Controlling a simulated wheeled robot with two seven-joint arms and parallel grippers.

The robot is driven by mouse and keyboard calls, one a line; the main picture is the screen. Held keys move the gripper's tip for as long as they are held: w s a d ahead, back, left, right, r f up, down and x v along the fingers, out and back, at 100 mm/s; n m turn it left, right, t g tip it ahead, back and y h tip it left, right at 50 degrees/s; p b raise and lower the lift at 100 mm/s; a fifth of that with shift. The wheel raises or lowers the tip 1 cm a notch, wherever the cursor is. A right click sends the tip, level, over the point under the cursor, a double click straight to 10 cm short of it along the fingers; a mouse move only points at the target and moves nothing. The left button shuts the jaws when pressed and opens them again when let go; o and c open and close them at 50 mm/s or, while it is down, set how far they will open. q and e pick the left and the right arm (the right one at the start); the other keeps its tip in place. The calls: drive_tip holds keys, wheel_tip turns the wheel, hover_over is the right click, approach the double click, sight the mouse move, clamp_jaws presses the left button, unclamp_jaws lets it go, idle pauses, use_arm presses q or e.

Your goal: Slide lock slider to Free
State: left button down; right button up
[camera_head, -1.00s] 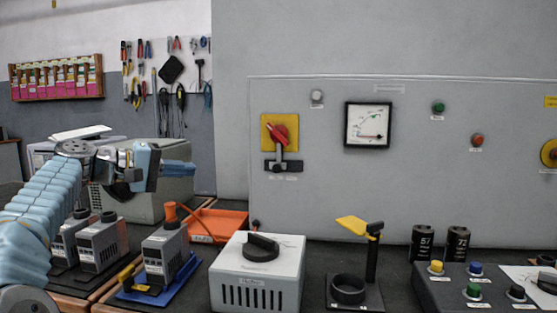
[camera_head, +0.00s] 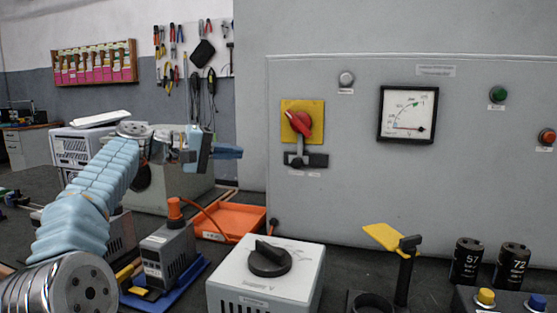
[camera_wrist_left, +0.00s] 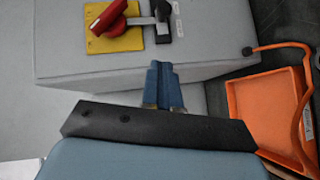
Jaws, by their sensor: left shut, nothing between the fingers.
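The lock slider (camera_head: 318,160) is a small dark block on the grey panel, under the red rotary switch (camera_head: 303,123) on its yellow plate. A grey bar comes down from the switch to the slider. Two small labels sit below it, too small to read. In the left wrist view the slider (camera_wrist_left: 162,32) is at the top, beside the yellow plate. My left gripper (camera_head: 238,153) is left of the slider and apart from it, pointing right. Its blue fingers (camera_wrist_left: 164,72) are shut with nothing between them. My right gripper is out of view.
An orange tray (camera_head: 238,219) with a cable lies below the gripper. A grey box with a black knob (camera_head: 269,259) and a stand with a yellow flag (camera_head: 384,237) stand in front of the panel. The space before the slider looks clear.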

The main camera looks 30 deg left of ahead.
sight(300, 161)
use_arm(q)
drive_tip(key=shift+w+d+f+p, duration=0.15)
drive_tip(key=shift+w+d+f, duration=0.3)
drive_tip(key=shift+w+d, duration=0.9)
drive_tip(key=shift+w+d+f+p, duration=0.15)
drive_tip(key=shift+w+d+f, duration=0.25)
drive_tip(key=shift+w+d, duration=0.9)
drive_tip(key=shift+w+d+f+p, duration=0.15)
drive_tip(key=shift+w+d+f, duration=0.3)
drive_tip(key=shift+w+d, duration=0.9)
drive_tip(key=d, duration=0.3)
drive_tip(key=shift+w, duration=0.3)
drive_tip(key=shift+d, duration=0.2)
drive_tip(key=shift+r, duration=0.1)
